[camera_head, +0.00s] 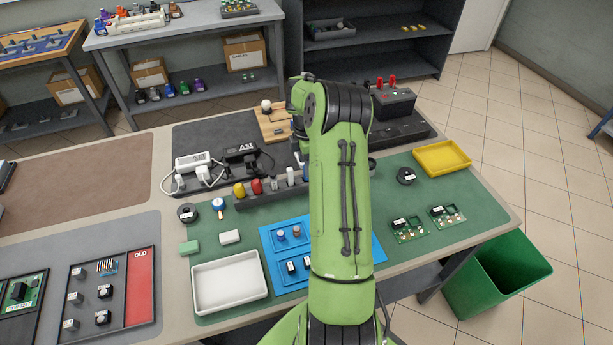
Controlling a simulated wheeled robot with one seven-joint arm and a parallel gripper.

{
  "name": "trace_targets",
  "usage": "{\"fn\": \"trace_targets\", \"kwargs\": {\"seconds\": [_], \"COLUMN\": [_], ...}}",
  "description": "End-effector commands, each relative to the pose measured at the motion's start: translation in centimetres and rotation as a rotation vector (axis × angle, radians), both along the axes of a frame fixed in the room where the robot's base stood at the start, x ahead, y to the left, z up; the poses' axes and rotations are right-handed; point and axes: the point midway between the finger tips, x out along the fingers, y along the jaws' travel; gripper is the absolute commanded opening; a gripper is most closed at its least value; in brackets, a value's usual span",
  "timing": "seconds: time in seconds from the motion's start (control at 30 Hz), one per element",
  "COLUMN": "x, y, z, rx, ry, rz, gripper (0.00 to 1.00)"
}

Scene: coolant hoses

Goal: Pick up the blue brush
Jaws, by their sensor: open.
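A small blue and white item (218,205) lies on the green mat, left of the tool rack. It may be the blue brush, but it is too small to be sure. A bit of blue (305,171) also shows at the right part of the rack, beside my arm, and I cannot tell what it is. My green arm reaches forward over the table and covers its middle. My gripper is hidden behind the arm, so its place relative to these things does not show.
The dark rack (272,197) holds several tools with yellow, red and white tops. A white tray (230,283), a blue tray (273,262) and a yellow tray (441,158) stand around the mat. Power adapters with cables (194,168) lie behind. A green bin (497,274) stands at right.

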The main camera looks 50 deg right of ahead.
Motion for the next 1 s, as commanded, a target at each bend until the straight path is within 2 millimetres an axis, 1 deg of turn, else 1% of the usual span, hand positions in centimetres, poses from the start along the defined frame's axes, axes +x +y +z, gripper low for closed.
{"fn": "trace_targets", "kwargs": {"seconds": [0.03, 0.1, 0.33, 0.67, 0.9, 0.97, 1.0], "x": [0.00, -0.02, 0.01, 0.03, 0.03, 0.04, 0.07], "y": [0.04, 0.01, -0.02, 0.01, 0.01, 0.00, 0.00], "z": [-1.07, -1.75, -1.83, -1.81, -1.79, -1.52, -1.06], "rx": [0.003, 0.001, -0.002, 0.000, 0.000, -0.002, -0.002], "ry": [0.001, 0.000, -0.001, -0.001, -0.001, -0.001, -0.002], "rz": [0.001, 0.000, 0.001, 0.001, 0.001, 0.001, 0.001], "gripper": [0.51, 0.51, 0.51, 0.00, 0.00, 0.00, 0.00]}}
